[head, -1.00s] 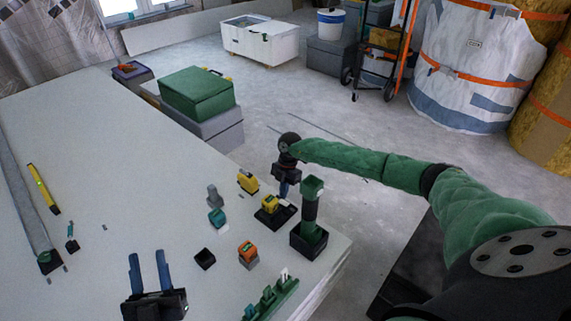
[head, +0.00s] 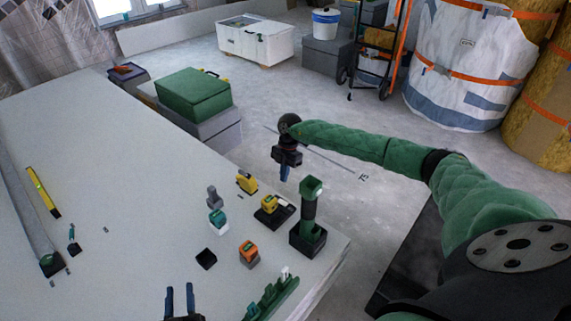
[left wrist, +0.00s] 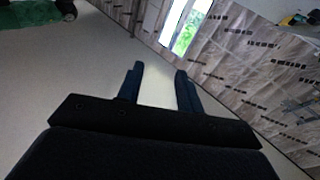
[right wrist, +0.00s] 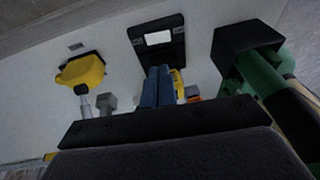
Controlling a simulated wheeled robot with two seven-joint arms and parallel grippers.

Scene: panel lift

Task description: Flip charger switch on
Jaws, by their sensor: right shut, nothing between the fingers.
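The black charger (head: 286,213) sits near the table's right edge with a yellow battery (head: 270,204) on it. In the right wrist view, what looks like the charger (right wrist: 176,46) shows a pale rectangle; I cannot make out a switch. My right gripper (head: 285,175) is shut and empty, just past the table edge in the head view. Its closed fingers (right wrist: 157,76) overlap the charger's lower edge in the right wrist view; contact is unclear. My left gripper (head: 180,296) is open and empty at the bottom of the head view; its spread fingers show in the left wrist view (left wrist: 158,84).
A green lamp (head: 310,205) stands in a black holder (head: 308,238) beside the charger. Another yellow item (head: 246,181), a teal-topped item (head: 218,220), an orange block (head: 249,250) and a green rack (head: 270,300) stand nearby.

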